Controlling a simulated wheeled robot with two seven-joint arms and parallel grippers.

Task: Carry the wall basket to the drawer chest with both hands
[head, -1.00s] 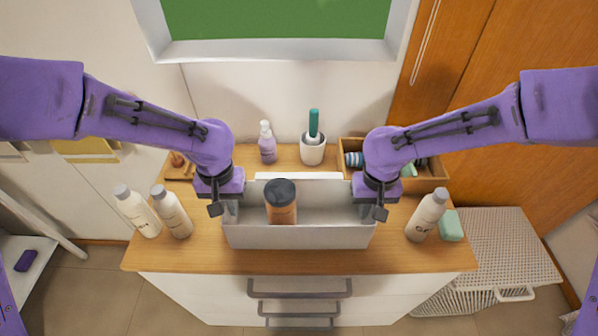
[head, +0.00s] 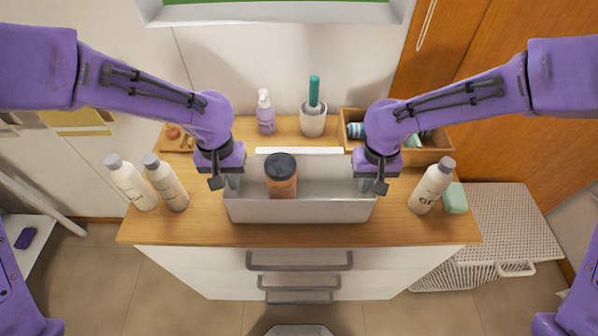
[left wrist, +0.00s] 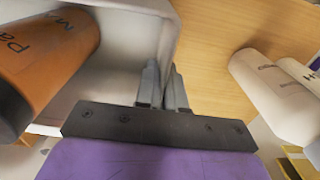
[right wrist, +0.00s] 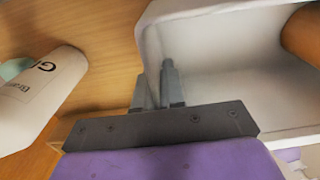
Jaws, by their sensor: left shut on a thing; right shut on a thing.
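The wall basket (head: 298,209) is a light grey open bin at the middle of the drawer chest's wooden top (head: 300,234). An orange-brown jar with a dark lid (head: 281,178) stands inside it. My left gripper (head: 228,186) is shut on the basket's left end wall; the left wrist view shows its fingers (left wrist: 163,88) on either side of that wall. My right gripper (head: 369,188) is shut on the right end wall, with its fingers straddling it in the right wrist view (right wrist: 158,88). Whether the basket's bottom touches the top cannot be told.
Two white bottles (head: 165,182) stand left of the basket. Another white bottle (head: 431,186) and a green block (head: 455,198) are on the right. Behind are a pump bottle (head: 265,112), a cup (head: 312,122) and a wooden tray (head: 436,158). A white hamper (head: 508,225) stands right.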

